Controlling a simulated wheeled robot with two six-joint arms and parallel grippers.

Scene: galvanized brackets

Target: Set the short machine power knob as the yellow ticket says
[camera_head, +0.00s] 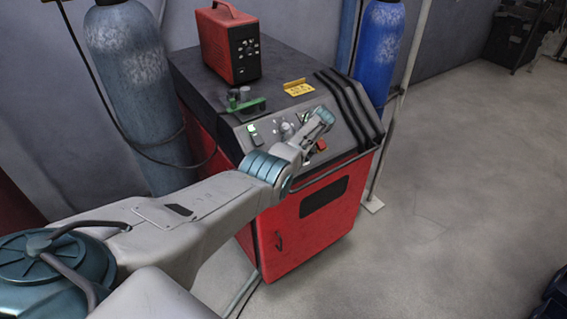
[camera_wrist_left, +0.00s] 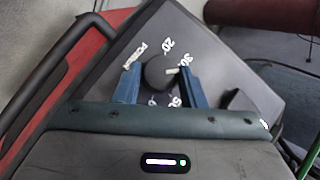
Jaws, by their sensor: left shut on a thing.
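The red machine (camera_head: 310,225) stands in the middle of the head view, with a sloped dark control panel (camera_head: 262,130) on top. A yellow ticket (camera_head: 299,87) lies on its top; its writing is too small to read. My left gripper (camera_wrist_left: 158,84) is shut on the knob, one blue finger on each side. My right gripper is not in view.
A smaller red unit (camera_head: 229,45) stands on the machine's top, near a green holder (camera_head: 246,105) with grey parts. Gas cylinders (camera_head: 137,95) (camera_head: 379,50) flank the machine. A dark handle (camera_wrist_left: 45,75) runs beside the panel.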

